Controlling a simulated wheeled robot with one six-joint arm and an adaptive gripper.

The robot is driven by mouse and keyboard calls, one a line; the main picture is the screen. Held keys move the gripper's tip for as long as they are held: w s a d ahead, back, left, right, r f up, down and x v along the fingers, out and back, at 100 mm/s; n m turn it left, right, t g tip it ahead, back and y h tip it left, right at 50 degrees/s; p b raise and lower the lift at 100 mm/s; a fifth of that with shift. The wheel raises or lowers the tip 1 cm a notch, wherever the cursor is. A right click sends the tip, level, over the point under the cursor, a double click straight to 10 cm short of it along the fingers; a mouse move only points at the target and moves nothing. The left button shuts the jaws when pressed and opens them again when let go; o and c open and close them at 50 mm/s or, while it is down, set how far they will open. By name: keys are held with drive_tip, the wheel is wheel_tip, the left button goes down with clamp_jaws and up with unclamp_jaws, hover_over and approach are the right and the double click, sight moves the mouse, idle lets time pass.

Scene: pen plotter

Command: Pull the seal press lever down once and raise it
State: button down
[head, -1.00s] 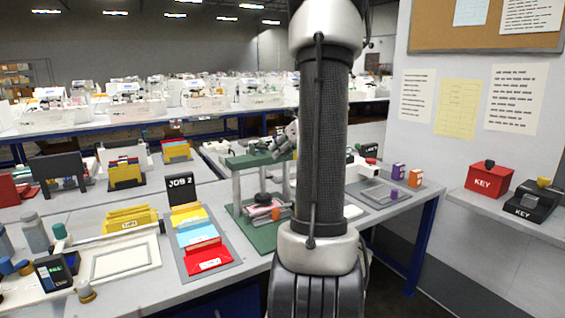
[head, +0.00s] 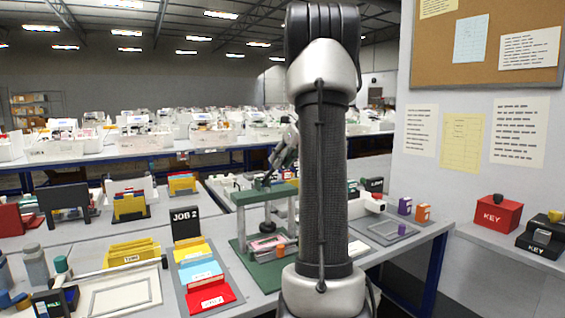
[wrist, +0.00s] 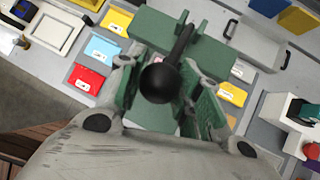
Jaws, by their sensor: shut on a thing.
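The green seal press (head: 262,193) stands on the table left of my arm in the head view. Its black lever (wrist: 183,42) ends in a round black knob (wrist: 160,84) in the wrist view. My gripper (wrist: 158,74) is shut on the lever at the knob, its green pads on either side. In the head view my gripper (head: 287,148) is above the press, partly hidden by my arm. The dark ram (head: 268,226) hangs above a pink sheet (head: 266,243) on the press base. My arm hides the press's right side.
A tray with yellow, blue and red folders (head: 204,277) lies left of the press, with a JOB 2 sign (head: 185,222) behind it. A grey tray (head: 384,230) and small purple and orange boxes (head: 423,213) are to the right.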

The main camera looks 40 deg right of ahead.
drive_tip(key=shift+w+d+r, duration=0.1)
drive_tip(key=shift+w+r, duration=0.15)
drive_tip(key=shift+r, duration=0.1)
drive_tip(key=c, duration=1.1)
unclamp_jaws()
drive_tip(key=shift+w, duration=0.1)
drive_tip(key=shift+o, duration=0.7)
drive_tip(key=shift+f, duration=0.15)
drive_tip(key=v, duration=1.2)
drive_tip(key=shift+f, duration=0.1)
